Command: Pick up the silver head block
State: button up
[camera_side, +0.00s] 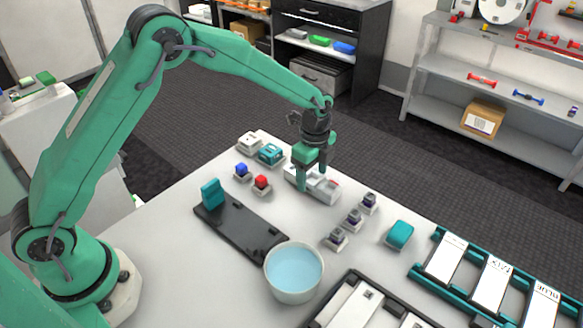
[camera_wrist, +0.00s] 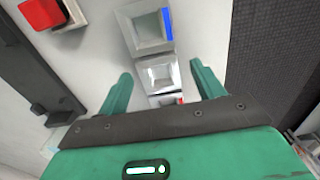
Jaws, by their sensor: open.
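Silver blocks stand in a row on the white table under my gripper (camera_side: 312,179). In the wrist view, one silver block with a blue stripe (camera_wrist: 148,30) is beyond the fingertips. A second silver block (camera_wrist: 157,74) shows between the two fingers, with a gap on each side. A third silver block with a red mark (camera_wrist: 166,100) is partly hidden by my gripper; in the side view, a red-marked silver block (camera_side: 327,193) is at the row's right end. I cannot tell for sure which is the head block. My fingers are open, pointing down, and hold nothing.
A red-topped block (camera_side: 261,184) and a blue-topped block (camera_side: 242,171) stand left of the row, near a dark tray (camera_side: 240,229). Small grey-purple blocks (camera_side: 354,220) stand to the right. A bowl of blue liquid (camera_side: 294,271) is in front.

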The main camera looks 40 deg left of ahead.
jog(key=shift+f, duration=0.85)
jog(key=shift+r, duration=0.1)
jog(key=c, duration=1.3)
